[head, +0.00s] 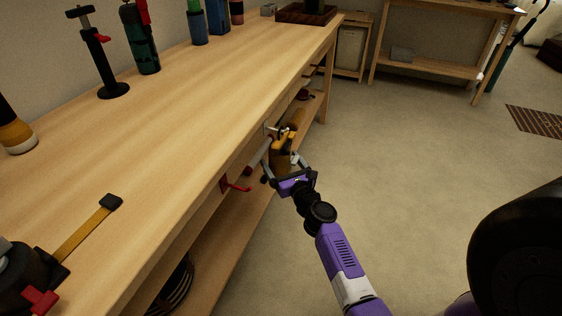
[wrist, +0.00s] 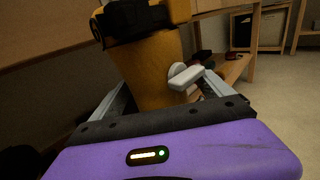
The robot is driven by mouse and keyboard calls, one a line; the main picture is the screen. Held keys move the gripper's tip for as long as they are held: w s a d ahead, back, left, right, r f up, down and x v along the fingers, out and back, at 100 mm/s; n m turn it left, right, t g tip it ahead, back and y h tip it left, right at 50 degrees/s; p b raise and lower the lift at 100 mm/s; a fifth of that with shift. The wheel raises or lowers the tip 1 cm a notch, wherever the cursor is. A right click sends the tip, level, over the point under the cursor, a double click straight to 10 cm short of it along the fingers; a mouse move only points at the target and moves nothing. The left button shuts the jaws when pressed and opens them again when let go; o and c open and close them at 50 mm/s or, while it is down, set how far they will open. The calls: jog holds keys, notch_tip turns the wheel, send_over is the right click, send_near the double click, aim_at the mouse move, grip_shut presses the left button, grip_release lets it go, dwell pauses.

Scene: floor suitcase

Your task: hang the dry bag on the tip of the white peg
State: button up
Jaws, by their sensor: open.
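The dry bag (head: 281,158) is mustard yellow with a black band near its top, and is close to upright beside the bench's front edge. It also fills the middle of the wrist view (wrist: 152,68). I cannot tell whether the bag's loop is around the peg's tip. My gripper (head: 284,172) is open, with its fingers on either side of the bag's lower part. A pale grey-white piece (wrist: 184,77) shows at the bag's side in the wrist view.
A red peg (head: 236,186) sticks out of the bench front, nearer than the bag. The wooden bench (head: 190,110) carries a clamp stand (head: 103,62), a bottle (head: 142,40) and an amber strap (head: 84,230).

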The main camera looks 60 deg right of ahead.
jog(key=v, duration=0.7)
jog(key=shift+s+a+r, duration=0.1)
jog(key=shift+s+a, duration=0.1)
jog(key=shift+s, duration=0.05)
